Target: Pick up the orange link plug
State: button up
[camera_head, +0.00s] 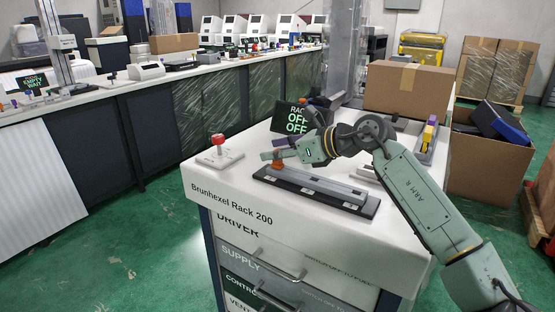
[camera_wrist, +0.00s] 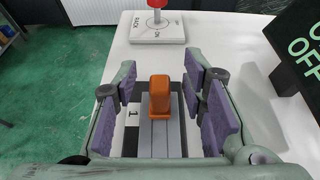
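The orange link plug (camera_head: 278,165) stands at the left end of a grey bar on the dark-based rack strip (camera_head: 345,203). In the wrist view the orange link plug (camera_wrist: 160,97) is upright, beside a white label reading 1. My gripper (camera_head: 273,150) is at the plug's end of the strip. In the wrist view my gripper (camera_wrist: 163,85) is open, with purple finger pads to the left and right of the plug. Gaps show between pads and plug. I cannot tell whether the fingertips are down at the plug's height.
A red-knobbed switch on a white plate (camera_head: 218,152) stands left of the strip. A black screen reading OFF (camera_head: 291,117) is behind my gripper. A cardboard box (camera_head: 408,90) and a holder with a yellow part (camera_head: 428,138) are at the back right of the white cabinet top.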

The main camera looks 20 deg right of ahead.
jog(key=shift+c, duration=0.3)
grip_shut()
jog(key=shift+r, duration=0.1)
